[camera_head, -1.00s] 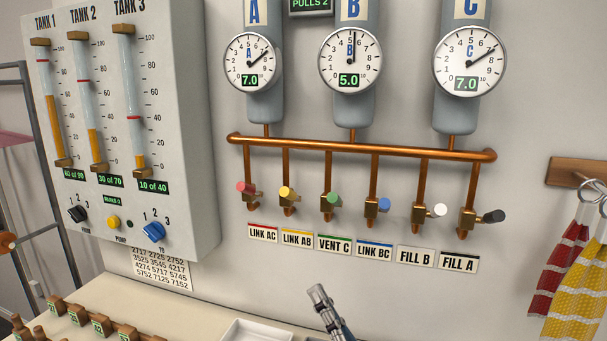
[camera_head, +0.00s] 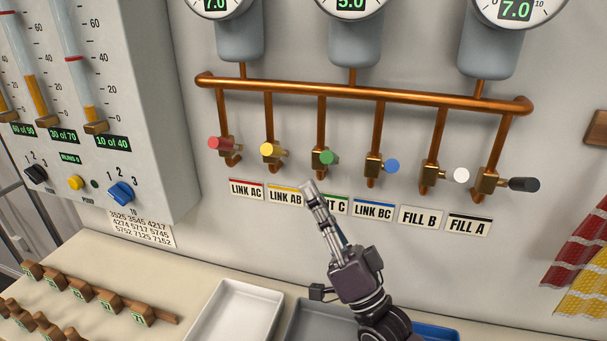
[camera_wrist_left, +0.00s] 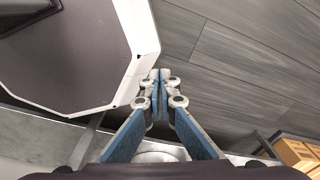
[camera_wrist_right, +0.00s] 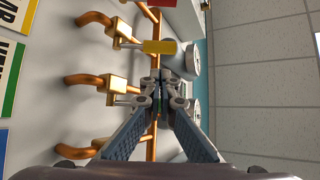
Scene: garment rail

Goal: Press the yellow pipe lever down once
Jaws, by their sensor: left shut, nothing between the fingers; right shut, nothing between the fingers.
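The yellow pipe lever (camera_head: 268,149) sticks out from its brass valve above the LINK AB label (camera_head: 286,196), between the red and green levers. In the right wrist view the yellow lever (camera_wrist_right: 160,47) shows near the top, beyond and above the fingertips. My right gripper (camera_head: 307,188) is shut and empty, below and to the right of the yellow lever and apart from it, in front of the VENT C label. In the right wrist view its fingertips (camera_wrist_right: 160,76) meet and partly hide the green lever. My left gripper (camera_wrist_left: 160,76) is shut and empty, away from the pipes.
The red lever (camera_head: 216,143) is left of the yellow one and the green lever (camera_head: 325,157) right of it. Blue (camera_head: 391,166), white and black levers follow. A copper pipe (camera_head: 360,95) runs above. A white tray (camera_head: 240,312) stands on the counter below.

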